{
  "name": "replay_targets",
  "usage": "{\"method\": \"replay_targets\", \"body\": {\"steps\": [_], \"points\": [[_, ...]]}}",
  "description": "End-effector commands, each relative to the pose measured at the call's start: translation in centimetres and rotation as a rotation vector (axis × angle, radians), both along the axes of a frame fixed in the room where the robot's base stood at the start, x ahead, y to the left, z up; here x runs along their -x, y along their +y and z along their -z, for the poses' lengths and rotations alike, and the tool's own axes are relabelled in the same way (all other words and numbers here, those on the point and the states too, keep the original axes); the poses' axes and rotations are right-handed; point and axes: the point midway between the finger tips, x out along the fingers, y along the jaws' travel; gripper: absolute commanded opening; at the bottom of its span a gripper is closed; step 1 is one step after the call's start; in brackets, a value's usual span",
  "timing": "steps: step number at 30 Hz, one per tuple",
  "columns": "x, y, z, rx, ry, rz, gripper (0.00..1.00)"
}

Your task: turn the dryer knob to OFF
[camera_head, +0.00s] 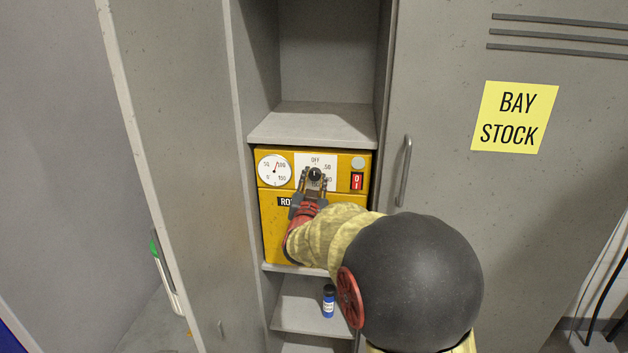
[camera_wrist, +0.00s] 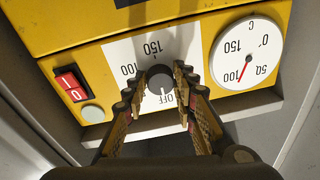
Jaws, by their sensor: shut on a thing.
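The dryer (camera_head: 280,226) is a yellow box on a locker shelf, with a white dial plate (camera_wrist: 116,52) on its front. The dark round knob (camera_wrist: 160,78) sits on that plate, with OFF, 50, 100 and 150 marked around it; it also shows in the head view (camera_head: 315,174). My gripper (camera_wrist: 157,83) is shut on the knob, one finger on each side; it also shows in the head view (camera_head: 314,181). A small pale mark on the knob's edge points towards the OFF label, but its exact alignment is hard to tell. The fingers hide part of the plate.
A round gauge (camera_head: 274,170) and a red switch (camera_head: 357,181) flank the plate. Locker walls stand close on both sides, with an open door (camera_head: 175,150) at left. A blue bottle (camera_head: 328,301) stands on the shelf below. The shelf above (camera_head: 315,120) is empty.

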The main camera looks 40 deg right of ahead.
Motion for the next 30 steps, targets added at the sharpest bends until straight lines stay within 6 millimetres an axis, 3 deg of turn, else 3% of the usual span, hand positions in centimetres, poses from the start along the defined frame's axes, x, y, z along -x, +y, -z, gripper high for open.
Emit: {"method": "replay_targets", "body": {"steps": [5, 6, 15, 25, 30], "points": [[0.0, 0.0, 0.3, -0.002, 0.005, -0.001, 0.02], [0.0, 0.0, 0.3, -0.003, 0.004, -0.001, 0.28], [0.0, 0.0, 0.1, -0.001, 0.001, 0.000, 0.45], [0.1, 0.1, 0.0, -0.001, -0.001, 0.000, 0.46], [1.3, 1.4, 0.1, -0.001, -0.001, 0.000, 0.46]]}}
